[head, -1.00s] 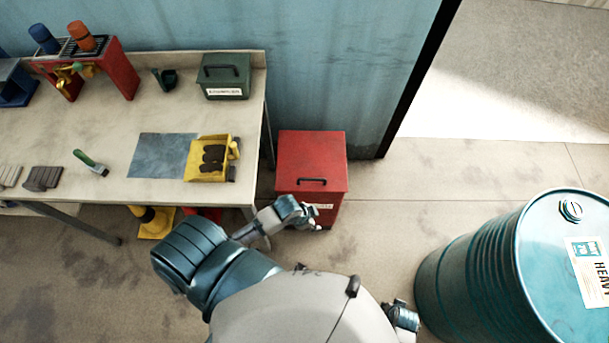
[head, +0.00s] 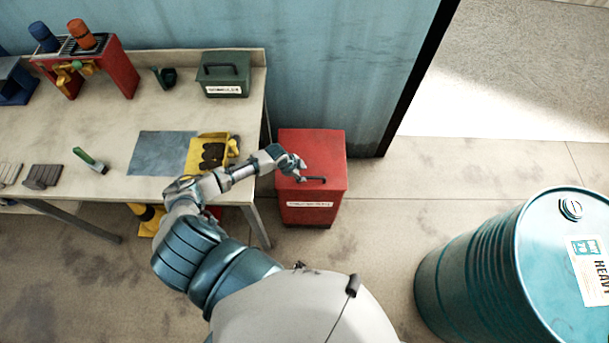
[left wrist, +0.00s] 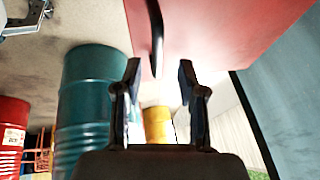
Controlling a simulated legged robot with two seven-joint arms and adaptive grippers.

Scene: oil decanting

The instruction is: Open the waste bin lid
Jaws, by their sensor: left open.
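The red waste bin (head: 323,152) stands on the floor at the right end of the workbench, with its lid down. A dark bar handle (head: 313,180) lies along the front of the lid. My left gripper (head: 300,170) is open over the lid, close to the left end of the handle. In the left wrist view the bin's red surface (left wrist: 215,30) fills the top. The handle (left wrist: 156,38) shows just beyond the open fingertips (left wrist: 160,72), roughly between them. I cannot tell whether the fingers touch it. My right gripper is not in view.
The workbench (head: 95,115) is on the left, with a yellow tray (head: 198,160) and a green box (head: 224,76) near the bin. A teal drum (head: 470,260) stands at the right. The floor between bin and drum is clear.

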